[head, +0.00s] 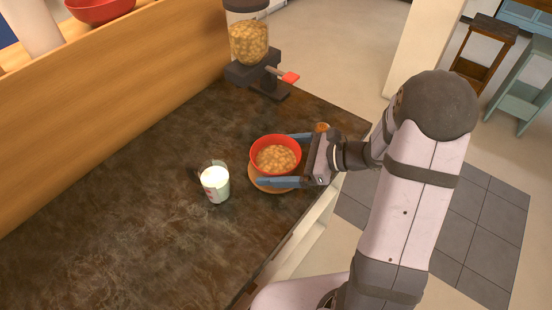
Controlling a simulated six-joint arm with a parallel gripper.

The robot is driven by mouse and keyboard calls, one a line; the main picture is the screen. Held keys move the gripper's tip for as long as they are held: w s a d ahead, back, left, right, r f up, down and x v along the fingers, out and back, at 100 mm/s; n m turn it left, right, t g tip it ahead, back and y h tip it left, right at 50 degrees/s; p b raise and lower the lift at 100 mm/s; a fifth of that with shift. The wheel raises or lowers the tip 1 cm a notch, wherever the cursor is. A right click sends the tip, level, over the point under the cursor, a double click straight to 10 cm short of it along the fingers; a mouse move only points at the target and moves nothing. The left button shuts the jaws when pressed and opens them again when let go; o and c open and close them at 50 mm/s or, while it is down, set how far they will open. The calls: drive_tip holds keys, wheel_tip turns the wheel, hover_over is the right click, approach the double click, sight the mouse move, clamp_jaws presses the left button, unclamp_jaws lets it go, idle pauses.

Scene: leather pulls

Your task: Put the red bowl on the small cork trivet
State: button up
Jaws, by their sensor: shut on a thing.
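The red bowl (275,142), filled with a tan, cereal-like food, is near the right edge of the dark counter. My gripper (274,160) reaches in from the right, with one blue finger on the far side of the bowl and one on the near side. It is shut on the bowl, which looks level. The round cork trivet (255,179) is under the bowl, and only its left and front rim shows. I cannot tell whether the bowl touches the trivet or hangs just above it.
A cup of white liquid (215,184) stands close to the bowl's left. A cereal dispenser (250,45) with a red lever stands at the back. A small orange item (321,127) is behind my gripper. Another red bowl (100,9) sits on the wooden ledge. The counter's left is clear.

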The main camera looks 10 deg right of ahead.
drive_tip(key=shift+f, duration=0.15)
drive_tip(key=o, duration=1.3)
drive_tip(key=shift+c, duration=0.2)
drive_tip(key=b+v, duration=0.2)
drive_tip(key=v, duration=1)
